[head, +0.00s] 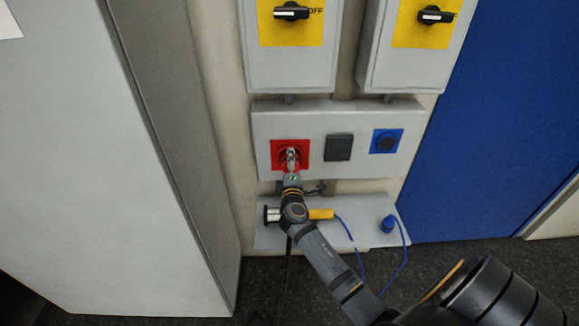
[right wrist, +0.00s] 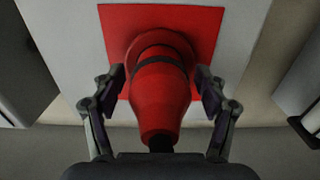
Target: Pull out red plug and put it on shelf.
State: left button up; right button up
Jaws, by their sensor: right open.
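The red plug (right wrist: 160,100) sits in the socket on the red square plate (right wrist: 208,25) in the right wrist view. My right gripper (right wrist: 161,84) is open, with one finger on each side of the plug. Narrow gaps seem to show between the fingers and the plug. In the head view the gripper (head: 291,160) is in front of the red plate (head: 275,148) and hides most of the plug. The grey shelf (head: 345,238) is below the socket panel. My left gripper is not in view.
A blue plug (head: 388,224) with a blue cable stands on the shelf's right part. A yellow piece (head: 320,214) shows beside my arm. The panel (head: 312,124) also has a black cover (head: 339,147) and a blue socket (head: 385,141). Two switch boxes hang above.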

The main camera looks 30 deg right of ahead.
dwell(0.8)
grip_shut()
jog(key=shift+v, duration=3)
jog(key=shift+w, duration=0.1)
